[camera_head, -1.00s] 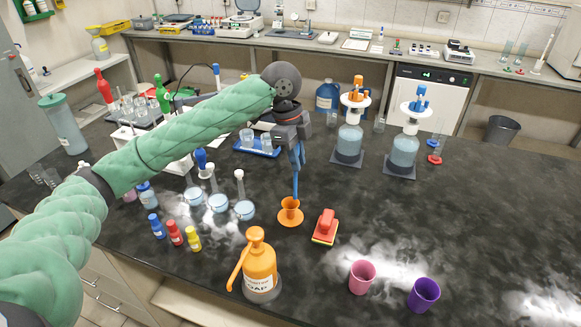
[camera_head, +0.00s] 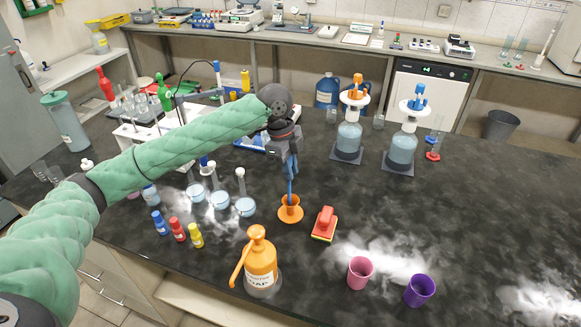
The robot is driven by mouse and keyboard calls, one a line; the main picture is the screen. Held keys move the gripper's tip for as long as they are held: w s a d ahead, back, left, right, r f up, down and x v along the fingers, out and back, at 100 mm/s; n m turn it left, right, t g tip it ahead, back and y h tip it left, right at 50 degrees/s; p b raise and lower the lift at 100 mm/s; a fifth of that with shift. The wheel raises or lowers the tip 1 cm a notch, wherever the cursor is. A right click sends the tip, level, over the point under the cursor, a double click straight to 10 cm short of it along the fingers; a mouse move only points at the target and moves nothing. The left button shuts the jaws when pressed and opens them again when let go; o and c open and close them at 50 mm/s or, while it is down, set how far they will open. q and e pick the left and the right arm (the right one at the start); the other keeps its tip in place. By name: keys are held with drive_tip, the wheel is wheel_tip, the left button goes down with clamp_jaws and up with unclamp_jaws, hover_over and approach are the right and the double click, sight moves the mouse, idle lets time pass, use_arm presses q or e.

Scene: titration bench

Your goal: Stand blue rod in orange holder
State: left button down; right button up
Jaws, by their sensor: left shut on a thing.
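The orange holder (camera_head: 290,210) stands upright on the black bench, in the middle of the head view. My left gripper (camera_head: 290,172) is directly above it, fingers pointing down, shut on the blue rod (camera_head: 290,188). The rod is close to vertical. Its lower end is hidden behind the holder's rim, inside the mouth as far as I can see. Whether it touches the holder's bottom cannot be told. My right gripper does not show.
A red sponge-like block (camera_head: 324,223) lies just right of the holder. Flasks with pale blue liquid (camera_head: 245,206) stand to its left. An orange soap bottle (camera_head: 260,264) stands in front. Pink (camera_head: 360,273) and purple (camera_head: 420,291) cups stand at the front right. The right bench is clear.

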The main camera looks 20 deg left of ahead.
use_arm(q)
drive_tip(key=shift+f, duration=0.35)
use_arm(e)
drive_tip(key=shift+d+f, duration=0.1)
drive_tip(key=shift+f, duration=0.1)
use_arm(q)
drive_tip(key=c, duration=1.7)
unclamp_jaws()
drive_tip(key=o, duration=0.3)
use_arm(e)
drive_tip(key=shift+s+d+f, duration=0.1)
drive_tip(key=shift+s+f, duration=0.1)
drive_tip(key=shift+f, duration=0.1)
use_arm(q)
drive_tip(key=shift+r, duration=0.25)
drive_tip(key=shift+b+v, duration=1.85)
drive_tip(key=shift+v, duration=4.3)
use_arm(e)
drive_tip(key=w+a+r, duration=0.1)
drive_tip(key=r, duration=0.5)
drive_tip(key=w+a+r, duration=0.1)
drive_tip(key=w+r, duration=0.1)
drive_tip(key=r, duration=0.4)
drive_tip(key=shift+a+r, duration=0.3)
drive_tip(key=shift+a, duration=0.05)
use_arm(q)
drive_tip(key=shift+w+d, duration=0.1)
